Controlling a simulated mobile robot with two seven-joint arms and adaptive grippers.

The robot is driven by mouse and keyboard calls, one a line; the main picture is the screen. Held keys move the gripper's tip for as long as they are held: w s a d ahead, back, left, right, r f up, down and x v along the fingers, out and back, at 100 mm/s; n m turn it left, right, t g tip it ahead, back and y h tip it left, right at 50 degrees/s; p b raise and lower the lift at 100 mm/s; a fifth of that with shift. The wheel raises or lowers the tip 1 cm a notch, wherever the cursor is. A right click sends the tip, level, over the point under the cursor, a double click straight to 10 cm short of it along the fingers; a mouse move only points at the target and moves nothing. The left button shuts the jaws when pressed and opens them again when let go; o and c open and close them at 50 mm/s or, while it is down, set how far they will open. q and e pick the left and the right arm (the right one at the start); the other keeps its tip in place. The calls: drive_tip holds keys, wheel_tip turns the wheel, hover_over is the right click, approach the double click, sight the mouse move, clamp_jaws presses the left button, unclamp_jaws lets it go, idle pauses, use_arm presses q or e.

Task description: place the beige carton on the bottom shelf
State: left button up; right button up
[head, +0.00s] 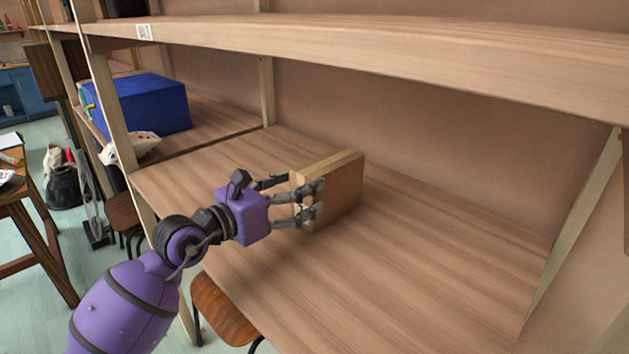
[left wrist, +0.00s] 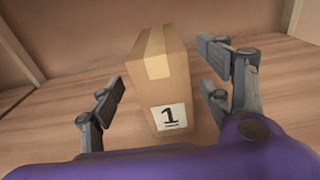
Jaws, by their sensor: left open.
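The beige carton (head: 343,187) stands upright on the lower wooden shelf (head: 400,255). In the left wrist view the carton (left wrist: 163,85) shows tape on its top and a white label with the number 1. My left gripper (head: 300,200) is at the carton's near left side in the head view. In the left wrist view the gripper (left wrist: 165,95) is open, with its fingers on both sides of the carton and gaps visible between. My right gripper is in neither view.
An upper shelf board (head: 380,55) runs above the carton. A blue box (head: 150,105) sits in the neighbouring bay at left, near a white spotted item (head: 135,147). A wooden stool (head: 222,310) stands below the shelf's front edge. The shelf right of the carton is clear.

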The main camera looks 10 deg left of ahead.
use_arm(q)
drive_tip(key=v, duration=0.4)
